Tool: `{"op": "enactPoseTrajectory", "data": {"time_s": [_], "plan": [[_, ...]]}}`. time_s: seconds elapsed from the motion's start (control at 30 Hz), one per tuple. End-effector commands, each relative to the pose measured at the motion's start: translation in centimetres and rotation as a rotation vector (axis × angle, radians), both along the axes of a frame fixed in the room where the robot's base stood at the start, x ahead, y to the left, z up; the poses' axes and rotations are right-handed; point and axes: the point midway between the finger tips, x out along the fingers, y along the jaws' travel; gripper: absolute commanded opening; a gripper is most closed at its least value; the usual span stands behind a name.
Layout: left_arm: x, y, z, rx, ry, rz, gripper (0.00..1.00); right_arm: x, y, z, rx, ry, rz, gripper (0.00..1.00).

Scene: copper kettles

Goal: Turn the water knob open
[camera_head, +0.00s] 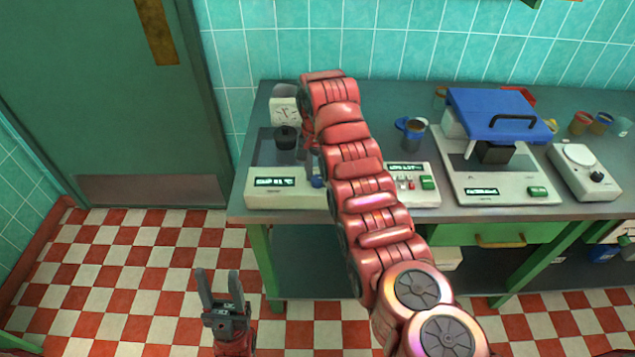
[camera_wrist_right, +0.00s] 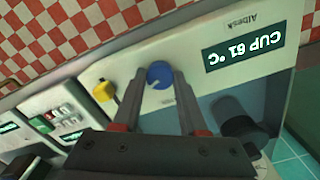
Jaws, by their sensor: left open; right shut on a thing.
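A round blue knob (camera_wrist_right: 160,74) with a white mark sits on the front panel of a pale machine (camera_wrist_right: 130,60), whose display reads "CUP 61 °C". In the wrist view my right gripper (camera_wrist_right: 159,80) has one finger on each side of the knob and is shut on it. A yellow knob (camera_wrist_right: 104,91) is on the same panel. My left gripper (camera_head: 219,274) is open and empty above the floor, left of the counter.
Right of my arm on the grey counter (camera_head: 440,212) stand a small button machine (camera_head: 428,170), a machine with a blue lid (camera_head: 485,103), a blue-handled cup (camera_head: 414,130) and a white scale (camera_head: 577,160). A green door (camera_head: 100,80) is at left. The checkered floor is clear.

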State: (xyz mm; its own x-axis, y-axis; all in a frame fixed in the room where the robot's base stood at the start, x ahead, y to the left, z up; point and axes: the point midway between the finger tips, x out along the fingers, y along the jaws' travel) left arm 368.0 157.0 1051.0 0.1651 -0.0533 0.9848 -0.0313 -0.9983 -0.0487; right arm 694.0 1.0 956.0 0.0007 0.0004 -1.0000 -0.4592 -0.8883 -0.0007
Motion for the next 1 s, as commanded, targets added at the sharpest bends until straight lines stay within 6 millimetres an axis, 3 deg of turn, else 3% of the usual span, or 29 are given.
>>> {"op": "enactPoseTrajectory", "data": {"time_s": [0.1, 0.43, 1.0], "plan": [[0.0, 0.0, -1.3, 0.0, 0.0, 0.0, 0.5, 0.1, 0.0, -0.3, 0.001, -0.003, -0.089, 0.0], [0.0, 0.0, -2.5, 0.0, 0.0, 0.0, 0.5, 0.0, 0.0, -0.1, -0.001, 0.001, -0.267, 0.0], [0.0, 0.0, -2.8, 0.0, 0.0, 0.0, 0.5, 0.0, 0.0, 0.0, -0.002, 0.001, -0.326, 0.0]]}}
